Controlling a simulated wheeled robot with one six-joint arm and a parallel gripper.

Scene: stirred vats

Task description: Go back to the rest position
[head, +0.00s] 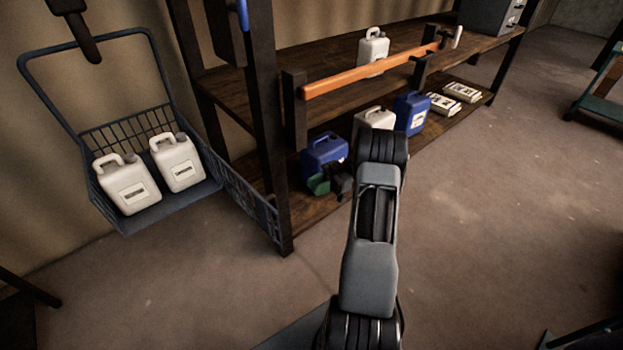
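My arm (369,278) rises from the bottom middle to a dark joint (383,148) in front of the shelf. The part beyond that joint is hidden behind the arm. A small dark shape beside the arm, in front of a blue canister (325,152), may be part of my gripper, but I cannot make out its fingers. I cannot tell whether it is open, shut or holding anything. A small green thing (318,183) shows next to that shape.
A wooden shelf (240,88) holds white and blue canisters (411,113), white packs (461,92) and an orange bar (365,75). A blue wire basket (150,218) with two white canisters (127,184) stands at left.

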